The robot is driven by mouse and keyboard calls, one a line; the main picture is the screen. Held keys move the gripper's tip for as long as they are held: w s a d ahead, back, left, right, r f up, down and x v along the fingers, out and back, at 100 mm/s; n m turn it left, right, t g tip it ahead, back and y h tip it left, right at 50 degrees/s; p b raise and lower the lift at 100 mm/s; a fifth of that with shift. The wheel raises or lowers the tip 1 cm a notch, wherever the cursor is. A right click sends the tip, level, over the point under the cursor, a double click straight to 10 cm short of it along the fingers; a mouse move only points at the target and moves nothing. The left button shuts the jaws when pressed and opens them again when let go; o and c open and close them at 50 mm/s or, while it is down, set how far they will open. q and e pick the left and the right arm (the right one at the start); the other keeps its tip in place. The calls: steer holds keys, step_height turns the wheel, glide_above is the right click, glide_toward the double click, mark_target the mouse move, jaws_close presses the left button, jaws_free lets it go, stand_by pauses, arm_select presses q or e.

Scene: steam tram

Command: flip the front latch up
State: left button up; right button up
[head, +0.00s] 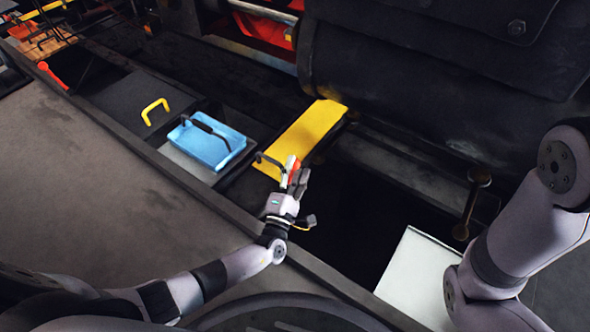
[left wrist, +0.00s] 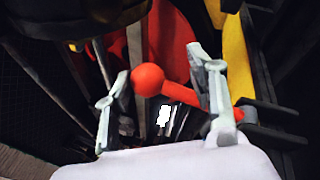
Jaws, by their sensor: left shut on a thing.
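A red lever with a round ball end (left wrist: 148,80), which appears to be the front latch, lies between the fingers of my left gripper (left wrist: 163,85) in the left wrist view. Its rod slants down to the right, past the right finger. In the head view my left gripper (head: 298,178) is at the near end of a yellow panel (head: 308,128), and only a small red part of the lever (head: 291,164) shows beside the fingers. The gripper is shut on the lever. My right arm enters at the right, but its gripper is out of view.
A blue lid (head: 205,143) with a black handle and a black cover with a yellow handle (head: 155,111) lie to the left. A large dark cylinder (head: 420,90) stands behind. A white panel (head: 415,275) and a knobbed post (head: 470,200) are at the right.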

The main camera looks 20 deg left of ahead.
arm_select(q)
steer(key=o, duration=1.2)
steer(key=shift+a+f, duration=0.3)
steer(key=o, duration=0.4)
steer(key=shift+o, duration=0.8)
steer(key=shift+d+r, duration=0.1)
steer(key=shift+d, duration=0.05)
steer(key=v, duration=0.7)
steer(key=shift+s, duration=0.3)
steer(key=shift+s, duration=0.1)
